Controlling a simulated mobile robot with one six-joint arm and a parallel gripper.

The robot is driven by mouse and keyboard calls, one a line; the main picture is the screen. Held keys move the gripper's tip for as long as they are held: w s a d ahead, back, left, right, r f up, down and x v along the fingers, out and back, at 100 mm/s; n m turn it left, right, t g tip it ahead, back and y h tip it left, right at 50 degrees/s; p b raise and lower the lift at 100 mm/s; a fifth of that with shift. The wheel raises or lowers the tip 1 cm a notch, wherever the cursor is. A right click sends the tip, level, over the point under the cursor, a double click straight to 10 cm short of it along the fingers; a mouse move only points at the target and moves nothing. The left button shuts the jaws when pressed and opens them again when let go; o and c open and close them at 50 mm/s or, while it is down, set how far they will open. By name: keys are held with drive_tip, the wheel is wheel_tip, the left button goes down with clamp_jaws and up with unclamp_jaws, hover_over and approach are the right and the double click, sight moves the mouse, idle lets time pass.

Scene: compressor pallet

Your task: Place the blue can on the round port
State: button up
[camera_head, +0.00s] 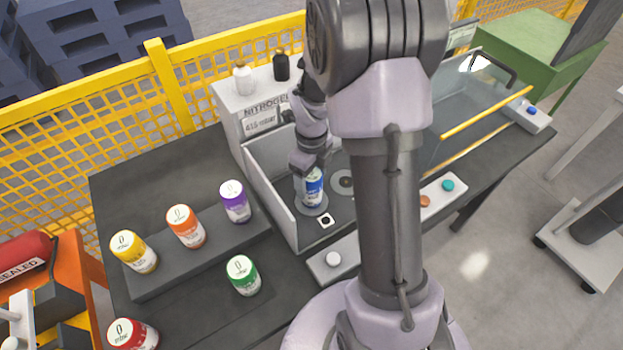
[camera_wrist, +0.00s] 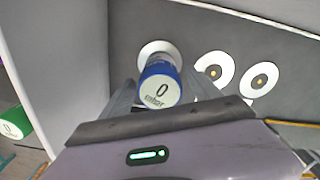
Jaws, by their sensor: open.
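The blue can (camera_head: 313,188) stands upright on a pale round port (camera_head: 311,209) inside the clear-walled compressor chamber. In the wrist view the blue can (camera_wrist: 160,84) shows its white top with a "0", and the white disc of the round port (camera_wrist: 152,50) shows behind its base. My gripper (camera_head: 308,168) is over the can from above. In the wrist view my gripper (camera_wrist: 161,84) has one finger on each side of the can, open. Whether either finger touches the can cannot be told.
Two more round discs (camera_wrist: 213,70) lie right of the can. Yellow (camera_head: 135,252), orange (camera_head: 186,227), purple (camera_head: 235,202) and green (camera_head: 243,276) cans stand left of the chamber. The chamber wall (camera_head: 270,196) is close on the left. A raised clear lid (camera_head: 470,105) is at right.

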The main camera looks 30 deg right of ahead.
wheel_tip(320, 180, up, 10)
drive_tip(key=p, duration=0.3)
drive_tip(key=shift+r, duration=0.25)
drive_tip(key=s+a+r+n+t, duration=0.2)
drive_tip(key=s+a+r+n, duration=0.1)
drive_tip(key=a+r+n, duration=0.45)
drive_tip(key=s+a+r+n+t+y, duration=0.1)
drive_tip(key=s+a+r+n+t, duration=0.1)
drive_tip(key=s+a+r+n, duration=0.2)
drive_tip(key=s+a+r+n+t+y, duration=0.1)
drive_tip(key=s+a+r+n, duration=0.3)
drive_tip(key=s+n, duration=0.6)
drive_tip(key=n, duration=0.5)
drive_tip(key=shift+s+a+r+t, duration=0.15)
drive_tip(key=shift+a+r+t, duration=0.25)
